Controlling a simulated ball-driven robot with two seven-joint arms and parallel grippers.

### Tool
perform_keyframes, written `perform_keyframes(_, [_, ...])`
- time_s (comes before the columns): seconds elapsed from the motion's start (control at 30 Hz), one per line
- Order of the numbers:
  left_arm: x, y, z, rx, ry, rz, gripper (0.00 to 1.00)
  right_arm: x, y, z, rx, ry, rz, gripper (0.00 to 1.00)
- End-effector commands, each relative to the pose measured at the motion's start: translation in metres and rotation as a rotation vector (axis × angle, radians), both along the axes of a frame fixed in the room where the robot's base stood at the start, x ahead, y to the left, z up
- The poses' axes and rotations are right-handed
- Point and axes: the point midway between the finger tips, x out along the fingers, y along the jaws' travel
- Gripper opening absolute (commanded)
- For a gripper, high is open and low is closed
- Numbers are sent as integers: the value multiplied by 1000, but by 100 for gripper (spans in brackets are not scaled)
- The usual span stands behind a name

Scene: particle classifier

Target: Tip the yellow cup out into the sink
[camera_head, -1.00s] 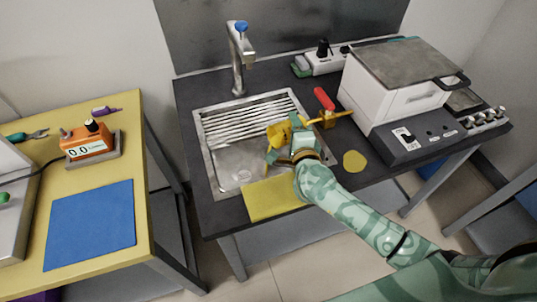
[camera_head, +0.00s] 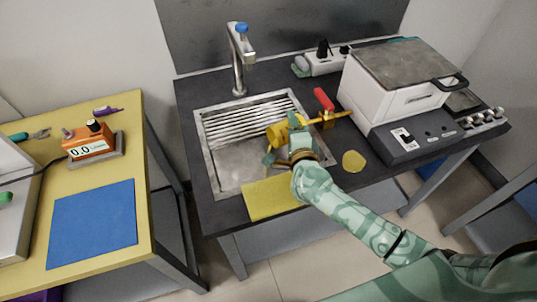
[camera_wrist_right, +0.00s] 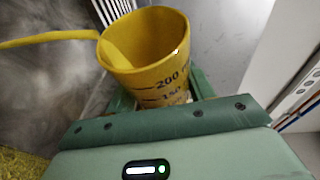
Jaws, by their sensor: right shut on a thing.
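The yellow cup (camera_head: 275,134) is in my right gripper (camera_head: 286,140), above the right part of the metal sink (camera_head: 206,160). In the right wrist view, the cup (camera_wrist_right: 160,75) shows dark volume marks, an open mouth and a long yellow handle to the left. The green fingers of my right gripper (camera_wrist_right: 160,98) are shut on its lower part. The mouth faces partly toward the wrist camera. I see no contents, but the cup's bottom is hidden. The left gripper is not in view.
A tap (camera_head: 238,60) stands behind the sink. A yellow cloth (camera_head: 268,198) lies at its front edge. A red-handled tool (camera_head: 323,99) and a yellow disc (camera_head: 354,161) lie to the right, beside a white machine (camera_head: 395,95). An orange scale (camera_head: 90,143) stands on the left table.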

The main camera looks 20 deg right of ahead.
Motion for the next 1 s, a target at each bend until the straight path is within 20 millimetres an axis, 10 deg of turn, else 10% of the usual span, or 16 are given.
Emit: perform_keyframes(1.0, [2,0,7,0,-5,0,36,-1,4,7,-108,-28,0,26])
